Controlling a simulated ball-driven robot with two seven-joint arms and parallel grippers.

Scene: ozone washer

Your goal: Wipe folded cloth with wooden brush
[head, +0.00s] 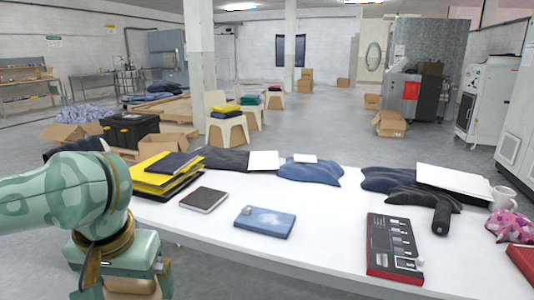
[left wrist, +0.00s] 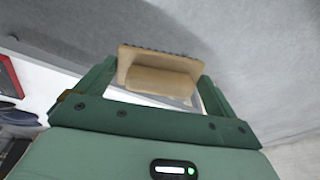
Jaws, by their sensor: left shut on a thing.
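The wooden brush (left wrist: 160,80) is a tan block with a dark bristle edge, seen in the left wrist view between the two green fingers of my left gripper (left wrist: 152,88). The gripper is shut on it. In the head view my green left arm comes in at the left and bends down beside the table's near left edge; the brush does not show there. My right gripper is not seen.
The white table (head: 330,225) also bears a dark notebook-like piece (head: 204,199), yellow folded clothes (head: 160,174), a red-and-black control box (head: 393,246), a black tool (head: 433,205), a white mug (head: 502,197) and pink cloth (head: 510,226). The table surface around the blue piece is clear.

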